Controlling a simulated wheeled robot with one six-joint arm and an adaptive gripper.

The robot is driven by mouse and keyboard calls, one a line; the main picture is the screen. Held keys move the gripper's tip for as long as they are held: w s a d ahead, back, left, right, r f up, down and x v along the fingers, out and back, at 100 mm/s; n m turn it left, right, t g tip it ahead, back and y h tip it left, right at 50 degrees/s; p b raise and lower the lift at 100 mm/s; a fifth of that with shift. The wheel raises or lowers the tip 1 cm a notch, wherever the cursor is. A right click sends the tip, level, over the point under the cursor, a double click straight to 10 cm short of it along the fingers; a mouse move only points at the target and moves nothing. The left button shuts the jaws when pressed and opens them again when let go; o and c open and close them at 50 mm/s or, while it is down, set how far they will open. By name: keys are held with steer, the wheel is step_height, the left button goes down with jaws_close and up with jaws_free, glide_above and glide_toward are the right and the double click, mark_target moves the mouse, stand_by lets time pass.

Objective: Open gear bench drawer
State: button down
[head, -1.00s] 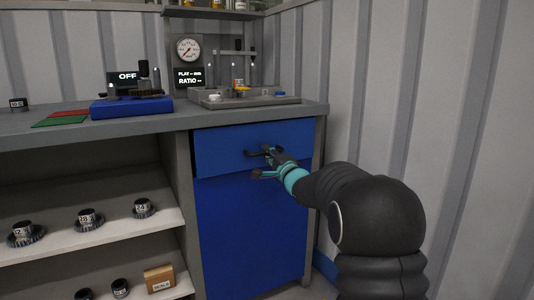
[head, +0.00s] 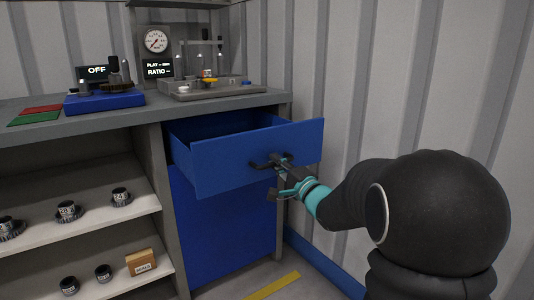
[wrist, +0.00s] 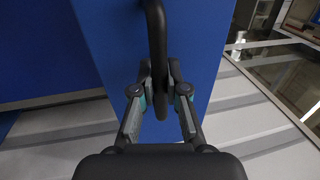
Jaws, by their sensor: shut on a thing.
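The gear bench (head: 222,101) has a blue drawer (head: 228,165) below its right end. The drawer stands well out from the bench, and its inside shows from above; I see nothing in the visible part. My gripper (head: 282,162) is at the dark bar handle (head: 259,165) on the drawer front. In the wrist view the two fingers (wrist: 160,92) are shut on the handle (wrist: 157,35), one on each side of the bar. The blue drawer front (wrist: 105,40) fills the area behind it.
A blue cupboard front (head: 225,232) is below the drawer. Open shelves (head: 95,228) with gears and a small box (head: 141,262) are at left. A corrugated wall (head: 345,80) stands close on the right. A grey tray (head: 215,90) is on the benchtop.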

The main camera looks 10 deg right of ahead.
steer(key=shift+r+p+v, duration=0.15)
steer(key=shift+r+v, duration=0.05)
steer(key=shift+v, duration=0.75)
steer(key=shift+r+p+v, duration=0.1)
steer(key=shift+r+v, duration=0.05)
steer(key=shift+v, duration=0.8)
steer(key=shift+r+p+v, duration=0.15)
steer(key=shift+r+v, duration=0.05)
steer(key=shift+v, duration=0.7)
steer(key=shift+s, duration=0.1)
steer(key=c, duration=1.2)
jaws_free()
steer(key=shift+d, duration=0.1)
steer(key=v, duration=1.2)
steer(key=shift+f, duration=0.1)
